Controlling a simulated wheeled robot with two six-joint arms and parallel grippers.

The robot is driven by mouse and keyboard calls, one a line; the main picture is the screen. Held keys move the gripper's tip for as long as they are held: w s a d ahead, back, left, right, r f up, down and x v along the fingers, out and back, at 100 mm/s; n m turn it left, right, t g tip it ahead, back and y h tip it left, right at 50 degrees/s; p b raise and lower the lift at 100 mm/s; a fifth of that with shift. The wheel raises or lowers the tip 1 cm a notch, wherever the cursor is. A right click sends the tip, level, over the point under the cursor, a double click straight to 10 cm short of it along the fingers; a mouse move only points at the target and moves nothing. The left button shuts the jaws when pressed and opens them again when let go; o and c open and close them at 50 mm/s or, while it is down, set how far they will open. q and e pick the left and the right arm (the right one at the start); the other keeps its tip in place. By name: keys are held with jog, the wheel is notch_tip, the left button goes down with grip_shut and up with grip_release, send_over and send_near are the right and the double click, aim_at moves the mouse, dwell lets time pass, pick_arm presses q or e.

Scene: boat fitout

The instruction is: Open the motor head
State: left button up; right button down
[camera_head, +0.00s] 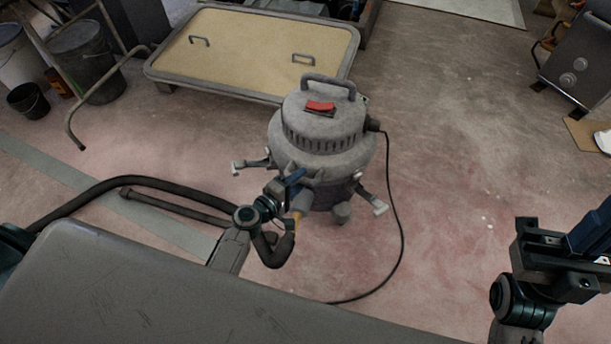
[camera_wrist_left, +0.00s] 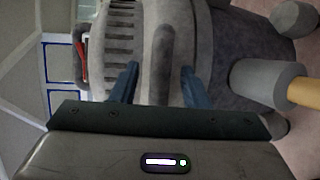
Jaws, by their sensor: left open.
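The grey vacuum's motor head (camera_head: 322,117) sits on top of its drum (camera_head: 330,195), with a top handle (camera_head: 328,84) and a red switch (camera_head: 320,106). In the left wrist view the vented head (camera_wrist_left: 122,35) fills the upper middle. My left gripper (camera_wrist_left: 158,82) is open there, its blue fingers on either side of a raised grey upright piece (camera_wrist_left: 163,50), which looks like a latch. Contact cannot be told. In the head view my left gripper (camera_head: 294,183) is at the vacuum's near side. My right gripper (camera_head: 588,238) is at the right edge, partly cut off, away from the vacuum.
A black hose (camera_head: 140,182) joins the vacuum's inlet near my left arm. A black cable (camera_head: 398,215) trails on the floor at the right. A grey bench (camera_head: 150,300) fills the near left. A framed panel with handles (camera_head: 250,50) stands behind.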

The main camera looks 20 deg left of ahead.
pick_arm(q)
jog(key=shift+x, duration=1.55)
jog(key=shift+c, duration=0.3)
grip_shut()
